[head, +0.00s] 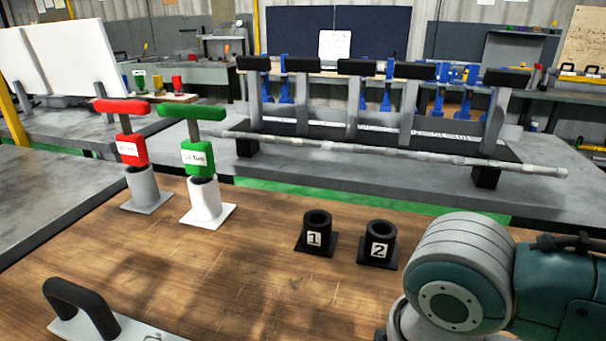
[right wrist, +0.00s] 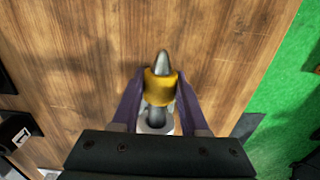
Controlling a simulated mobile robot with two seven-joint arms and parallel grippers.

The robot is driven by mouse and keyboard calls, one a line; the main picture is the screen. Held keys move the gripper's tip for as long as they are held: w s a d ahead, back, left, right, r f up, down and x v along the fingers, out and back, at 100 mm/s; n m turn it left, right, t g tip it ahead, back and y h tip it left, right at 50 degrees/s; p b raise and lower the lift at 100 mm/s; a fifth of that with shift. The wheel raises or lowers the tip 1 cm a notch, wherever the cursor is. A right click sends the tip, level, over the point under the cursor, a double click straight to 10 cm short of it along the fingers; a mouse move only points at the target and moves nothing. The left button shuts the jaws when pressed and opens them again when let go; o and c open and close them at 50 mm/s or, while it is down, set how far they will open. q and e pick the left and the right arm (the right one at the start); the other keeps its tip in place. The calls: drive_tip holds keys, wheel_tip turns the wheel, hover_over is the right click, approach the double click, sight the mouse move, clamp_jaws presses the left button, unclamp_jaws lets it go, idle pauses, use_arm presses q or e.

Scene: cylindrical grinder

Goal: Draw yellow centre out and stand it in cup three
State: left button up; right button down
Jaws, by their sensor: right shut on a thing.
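The yellow centre (right wrist: 163,88), a yellow collar with a grey pointed tip, shows in the right wrist view. My right gripper (right wrist: 158,96) is shut on it, with a purple finger on each side. A pale round piece with a dark opening (right wrist: 157,122) shows just below the collar; I cannot tell whether the centre is still seated in it. In the head view, black cup one (head: 317,231) and black cup two (head: 378,244) stand empty on the wooden bench. No cup marked three is visible. My right arm covers the lower right. My left gripper is out of view.
A black handle (head: 82,303) is at the front left. A long grey shaft (head: 400,153) lies behind the bench. The middle bench is clear.

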drive_tip(key=shift+s+d+r+p, duration=0.1)
drive_tip(key=shift+s+d+p, duration=0.15)
drive_tip(key=shift+d+p, duration=0.45)
drive_tip(key=shift+s+d+r+p, duration=0.1)
drive_tip(key=shift+s+d+p, duration=0.15)
drive_tip(key=shift+d, duration=0.8)
drive_tip(key=shift+s+d+f+p, duration=0.1)
drive_tip(key=shift+s+d+p, duration=0.15)
drive_tip(key=shift+d, duration=0.4)
drive_tip(key=shift+s+d+f+p, duration=0.1)
drive_tip(key=shift+d+p, duration=0.25)
drive_tip(key=shift+d, duration=0.3)
drive_tip(key=shift+r, duration=0.1)
wheel_tip(320, 180, up, 6)
drive_tip(key=p, duration=0.6)
drive_tip(key=shift+p, duration=0.35)
